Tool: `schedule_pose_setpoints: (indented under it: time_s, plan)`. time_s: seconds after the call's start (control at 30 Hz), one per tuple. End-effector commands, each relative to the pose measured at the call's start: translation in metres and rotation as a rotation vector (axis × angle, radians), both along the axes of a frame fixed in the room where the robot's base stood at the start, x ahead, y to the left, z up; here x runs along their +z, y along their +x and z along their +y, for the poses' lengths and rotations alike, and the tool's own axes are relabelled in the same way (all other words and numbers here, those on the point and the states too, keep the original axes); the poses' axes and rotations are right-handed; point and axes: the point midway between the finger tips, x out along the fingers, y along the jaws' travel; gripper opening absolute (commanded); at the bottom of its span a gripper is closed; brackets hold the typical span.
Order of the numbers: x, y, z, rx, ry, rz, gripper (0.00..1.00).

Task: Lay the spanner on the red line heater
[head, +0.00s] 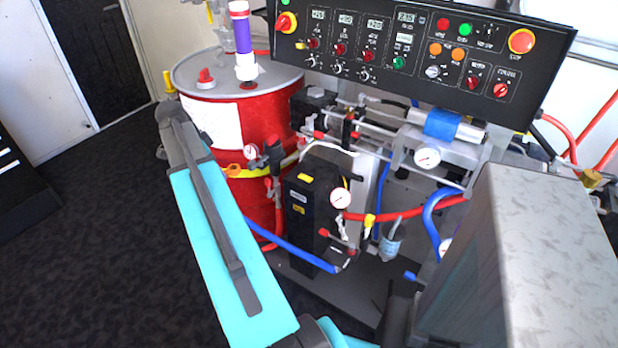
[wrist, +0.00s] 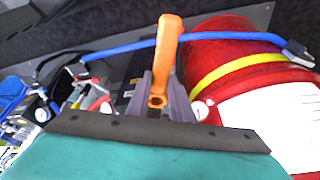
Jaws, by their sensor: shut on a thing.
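An orange spanner (wrist: 167,50) stands out from my gripper (wrist: 160,98) in the wrist view. The grey fingers are shut on it near its ring end, and its other end points up in the picture. In the head view my teal arm link covers the gripper. A small orange piece (head: 233,170) shows past the link's edge against the drum; I cannot tell if it is the spanner. A black box with yellow labels (head: 310,205) stands right of the drum, with a gauge and a red hose beside it. It may be the red line heater, but I cannot read its label.
A red drum (head: 284,112) with a yellow band stands behind my arm. A black control panel (head: 425,55) hangs above the pumps and hoses. A blue hose (head: 290,245) runs low in front of the black box. A grey cabinet (head: 545,260) fills the lower right.

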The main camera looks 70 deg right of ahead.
Motion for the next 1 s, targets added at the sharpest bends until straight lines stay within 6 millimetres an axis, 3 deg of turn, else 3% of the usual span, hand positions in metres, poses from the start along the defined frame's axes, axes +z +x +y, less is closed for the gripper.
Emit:
schedule_pose_setpoints:
  time_s: [0.03,0.2,0.4,1.0]
  plan:
    - [-0.007,-0.011,-0.014,-0.062,0.001,0.000,0.00]
    - [-0.019,-0.045,-0.046,-0.251,0.003,-0.003,0.00]
    - [-0.027,-0.071,-0.065,-0.382,0.005,-0.006,0.00]
    - [-0.027,-0.082,-0.074,-0.410,0.006,-0.007,0.00]
